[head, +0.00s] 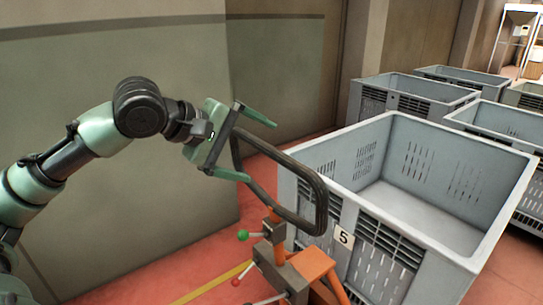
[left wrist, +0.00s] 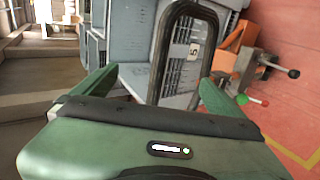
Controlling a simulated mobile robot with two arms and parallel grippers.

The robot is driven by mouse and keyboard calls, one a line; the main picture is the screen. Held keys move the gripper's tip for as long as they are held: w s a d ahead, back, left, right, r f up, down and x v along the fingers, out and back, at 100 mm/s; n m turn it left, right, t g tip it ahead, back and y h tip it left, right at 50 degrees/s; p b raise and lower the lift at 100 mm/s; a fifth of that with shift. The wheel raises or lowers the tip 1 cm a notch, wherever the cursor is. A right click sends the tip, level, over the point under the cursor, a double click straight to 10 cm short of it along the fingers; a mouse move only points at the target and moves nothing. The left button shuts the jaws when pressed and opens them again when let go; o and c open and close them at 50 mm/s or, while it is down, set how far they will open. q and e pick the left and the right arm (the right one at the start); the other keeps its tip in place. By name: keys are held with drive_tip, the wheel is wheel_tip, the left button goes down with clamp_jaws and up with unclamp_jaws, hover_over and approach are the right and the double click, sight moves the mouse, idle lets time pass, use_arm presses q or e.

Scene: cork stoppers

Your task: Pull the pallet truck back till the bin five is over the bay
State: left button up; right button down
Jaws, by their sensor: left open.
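The grey bin five (head: 430,160) is open-topped and looks empty. Its white tag (head: 344,238) reads 5, and the tag also shows in the left wrist view (left wrist: 193,50). The orange pallet truck (head: 315,263) is at the near side of the bin, with its dark loop handle (head: 322,200) tilted toward me. My left gripper (head: 262,152) is open at the near end of the loop. In the left wrist view the handle (left wrist: 160,60) lies between the spread fingers (left wrist: 160,75). Contact cannot be told. A yellow floor line (head: 215,285) lies left of the truck; whether it marks the bay is unclear.
More grey bins (head: 415,95) stand behind and right of bin five. A greenish-grey wall (head: 110,210) rises close on the left, behind my left arm. Red floor (head: 180,270) is clear at the lower left. Levers with green (head: 243,235) and red knobs sit on the truck.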

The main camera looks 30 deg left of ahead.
sight(289, 163)
use_arm(q)
drive_tip(key=x, duration=0.7)
drive_tip(key=shift+d+f, duration=0.1)
drive_tip(key=p+x, duration=0.2)
drive_tip(key=x, duration=0.2)
drive_tip(key=shift+w, duration=0.15)
drive_tip(key=shift+x, duration=1.1)
drive_tip(key=shift+f, duration=0.1)
clamp_jaws()
